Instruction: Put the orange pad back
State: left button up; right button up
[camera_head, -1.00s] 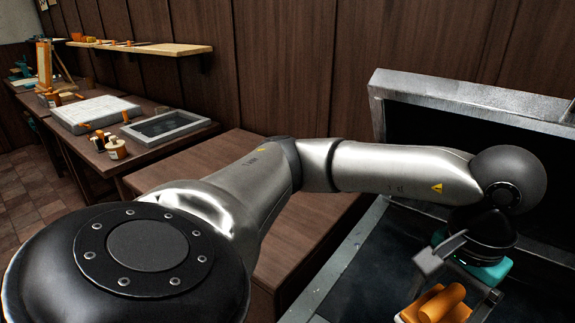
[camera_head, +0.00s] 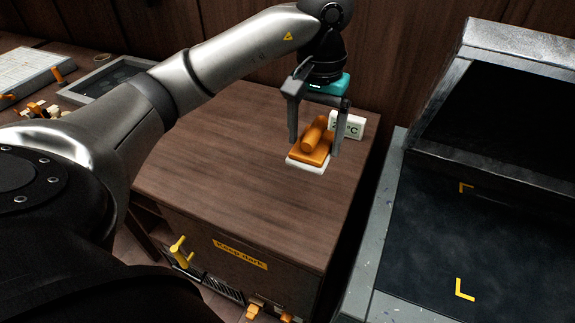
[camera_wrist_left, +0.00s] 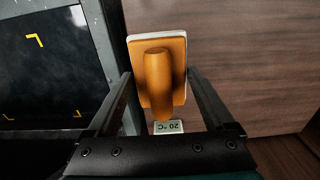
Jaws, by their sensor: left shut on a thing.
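The orange pad (camera_head: 312,156) has a rounded orange handle and a white underside. It is over the top of the brown wooden cabinet (camera_head: 230,165), near its right side. My left gripper (camera_head: 315,147) points down with one finger on each side of the pad and is shut on it. In the left wrist view, the orange pad (camera_wrist_left: 147,38) lies between the finger ends of the left gripper (camera_wrist_left: 158,73). I cannot tell whether its white underside touches the cabinet top. My right gripper is not in view.
A small white display reading °C (camera_head: 349,125) stands close behind the pad. The hinged screen frame (camera_head: 385,230), with yellow corner marks on its dark surface, is to the right across a narrow gap. The cabinet top left of the pad is clear.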

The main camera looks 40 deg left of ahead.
pick_arm(q)
jog(key=b, duration=0.1)
send_over(308, 214)
notch_tip(308, 214, down, 14)
jog(key=shift+f, duration=0.25)
notch_tip(308, 214, down, 5)
jog(key=shift+f+b, duration=0.1)
jog(key=shift+b, duration=0.3)
jog(key=shift+f, duration=0.15)
jog(key=o, duration=0.9)
jog(key=shift+f, duration=0.1)
jog(key=shift+c, duration=0.2)
jog(key=shift+o, duration=1)
